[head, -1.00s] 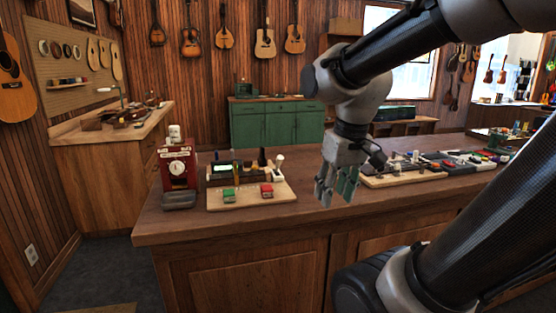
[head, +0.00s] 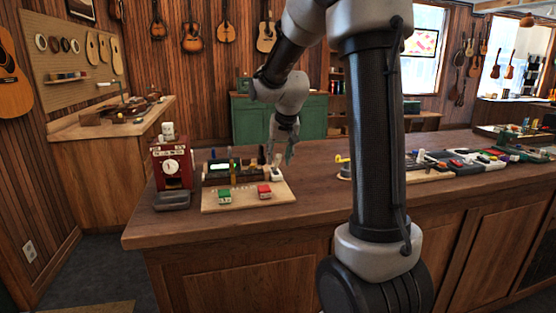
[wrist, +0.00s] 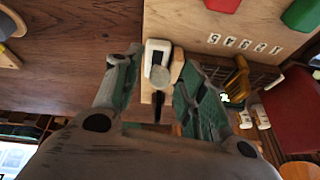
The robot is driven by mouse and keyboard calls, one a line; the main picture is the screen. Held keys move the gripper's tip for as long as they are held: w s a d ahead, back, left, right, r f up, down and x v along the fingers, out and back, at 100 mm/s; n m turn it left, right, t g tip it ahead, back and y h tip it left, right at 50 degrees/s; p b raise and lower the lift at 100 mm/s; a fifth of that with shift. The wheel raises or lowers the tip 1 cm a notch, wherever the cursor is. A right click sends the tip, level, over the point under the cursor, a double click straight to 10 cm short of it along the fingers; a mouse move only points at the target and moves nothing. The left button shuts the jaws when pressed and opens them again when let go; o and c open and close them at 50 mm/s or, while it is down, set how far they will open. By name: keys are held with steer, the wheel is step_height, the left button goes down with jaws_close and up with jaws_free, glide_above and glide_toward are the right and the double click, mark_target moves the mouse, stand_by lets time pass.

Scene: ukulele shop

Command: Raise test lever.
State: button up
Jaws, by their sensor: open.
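The likely test lever (head: 276,174) is a white piece with a rounded knob at the board's right end. My gripper (head: 281,154) is open, pointing down at the lever. In the wrist view the open gripper (wrist: 155,72) has one finger on each side of it; I cannot tell whether either touches.
A red box with a round dial (head: 172,172) stands left of the board. Trays of small items (head: 460,162) lie to the right. A yellow-handled item (head: 343,160) stands between. The counter front (head: 180,228) is clear. My arm hides part of the counter.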

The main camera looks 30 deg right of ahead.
steer(key=shift+x, duration=0.95)
jaws_close()
